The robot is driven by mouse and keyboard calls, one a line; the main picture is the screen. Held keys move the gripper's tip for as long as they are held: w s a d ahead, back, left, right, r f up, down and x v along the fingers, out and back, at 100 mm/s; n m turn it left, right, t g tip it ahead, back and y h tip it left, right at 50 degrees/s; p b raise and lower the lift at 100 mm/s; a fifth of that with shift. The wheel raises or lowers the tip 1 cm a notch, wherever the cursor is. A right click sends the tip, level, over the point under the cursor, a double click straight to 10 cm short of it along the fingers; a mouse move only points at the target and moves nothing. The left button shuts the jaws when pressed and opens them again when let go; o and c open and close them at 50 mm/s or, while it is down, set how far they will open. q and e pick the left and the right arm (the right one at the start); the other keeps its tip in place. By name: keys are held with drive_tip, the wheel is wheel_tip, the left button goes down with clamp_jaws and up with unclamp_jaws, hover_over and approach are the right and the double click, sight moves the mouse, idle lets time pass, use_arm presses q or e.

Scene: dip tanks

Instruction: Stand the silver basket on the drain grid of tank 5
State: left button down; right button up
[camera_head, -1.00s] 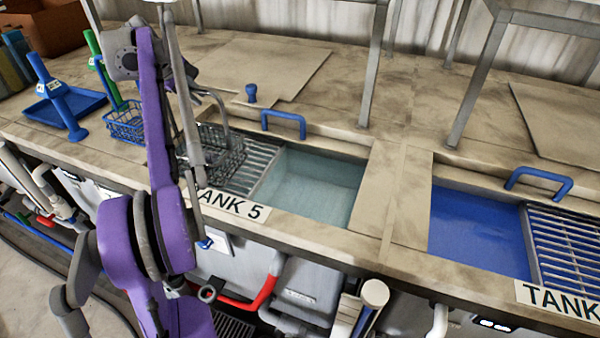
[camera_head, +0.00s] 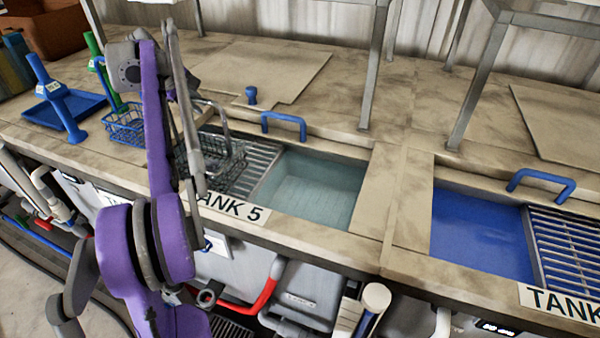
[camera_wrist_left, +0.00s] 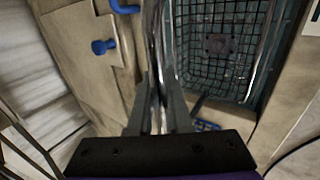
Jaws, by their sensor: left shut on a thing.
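The silver basket (camera_head: 236,170), a dark wire mesh box with a tall bright handle, is at the left end of tank 5, over the drain grid (camera_head: 264,154). My purple arm hides its left part. I cannot tell whether its bottom touches the grid. My left gripper (camera_head: 193,96) is at the top of the handle, partly hidden by my arm. In the left wrist view the gripper (camera_wrist_left: 158,98) is shut on the handle, and the basket's mesh (camera_wrist_left: 215,70) lies beyond it, with a small grey piece inside. My right gripper is not in view.
Tank 5's pale liquid (camera_head: 317,190) is right of the grid. A blue handle (camera_head: 284,122) stands behind it. A blue basket (camera_head: 125,124) and a blue tray (camera_head: 65,108) stand at the left. A frame leg (camera_head: 374,70) rises behind the tank. Another tank (camera_head: 478,232) holds blue liquid.

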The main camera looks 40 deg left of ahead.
use_arm(q)
drive_tip(key=shift+f, duration=0.3)
drive_tip(key=c, duration=0.8)
unclamp_jaws()
drive_tip(key=shift+o, duration=0.2)
drive_tip(key=v, duration=1)
drive_tip(key=shift+s+r+p, duration=0.2)
drive_tip(key=shift+r+p, duration=0.15)
drive_tip(key=shift+d+f, duration=0.1)
drive_tip(key=shift+f, duration=0.05)
